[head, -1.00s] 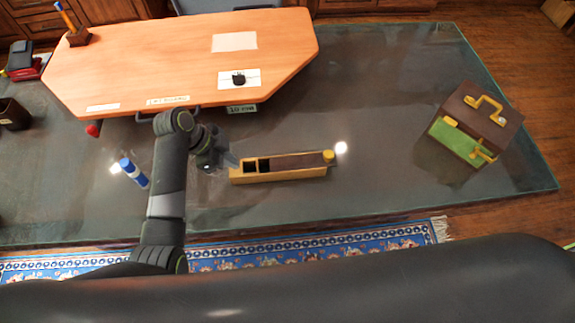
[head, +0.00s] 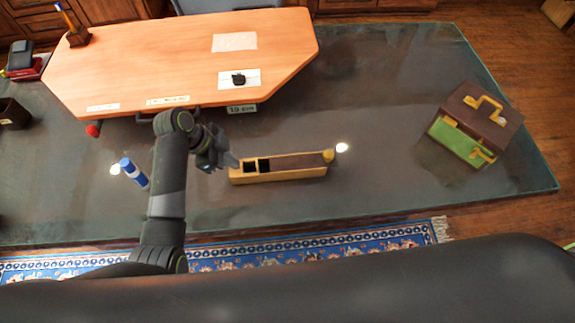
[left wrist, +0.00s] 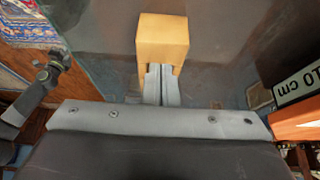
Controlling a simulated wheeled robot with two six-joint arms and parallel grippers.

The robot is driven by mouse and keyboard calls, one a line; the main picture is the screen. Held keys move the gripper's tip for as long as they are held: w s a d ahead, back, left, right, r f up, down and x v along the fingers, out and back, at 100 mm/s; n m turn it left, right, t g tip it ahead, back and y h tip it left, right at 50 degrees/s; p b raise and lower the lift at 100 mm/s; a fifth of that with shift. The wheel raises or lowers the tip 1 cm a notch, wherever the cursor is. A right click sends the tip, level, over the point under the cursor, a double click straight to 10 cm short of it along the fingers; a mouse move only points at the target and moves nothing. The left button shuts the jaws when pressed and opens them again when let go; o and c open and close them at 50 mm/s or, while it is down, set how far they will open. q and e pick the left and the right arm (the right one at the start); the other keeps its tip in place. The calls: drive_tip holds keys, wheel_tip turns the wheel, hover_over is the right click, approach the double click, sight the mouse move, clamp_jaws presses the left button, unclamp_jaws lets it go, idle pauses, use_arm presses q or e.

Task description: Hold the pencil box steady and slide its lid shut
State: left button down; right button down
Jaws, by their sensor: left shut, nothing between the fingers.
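The pencil box (head: 278,176) is a long pale wooden box lying lengthwise on the glass-topped desk. Its dark brown lid (head: 293,162) covers the right part, and square openings show at the left end. A yellow knob (head: 329,155) is at the box's right end. My left gripper (head: 236,163) is shut and empty at the box's left end. In the left wrist view the closed fingers (left wrist: 161,72) point at the box's pale end (left wrist: 162,38); I cannot tell whether they touch it.
A blue-and-white cylinder (head: 134,173) lies left of my left arm. A dark case with yellow fittings and a green side (head: 478,125) stands at the right. An orange wooden board (head: 180,65) fills the back left. Glass around the box's right end is clear.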

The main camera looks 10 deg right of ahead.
use_arm(q)
drive_tip(key=shift+f, duration=0.25)
drive_tip(key=shift+f+b, duration=0.25)
drive_tip(key=shift+b, duration=0.1)
drive_tip(key=shift+r, duration=0.15)
idle(0.7)
wheel_tip(320, 180, up, 6)
drive_tip(key=p, duration=0.6)
drive_tip(key=shift+a+r, duration=0.15)
drive_tip(key=p+v, duration=0.3)
drive_tip(key=v, duration=1.3)
drive_tip(key=shift+a+r, duration=0.15)
drive_tip(key=shift+r, duration=0.2)
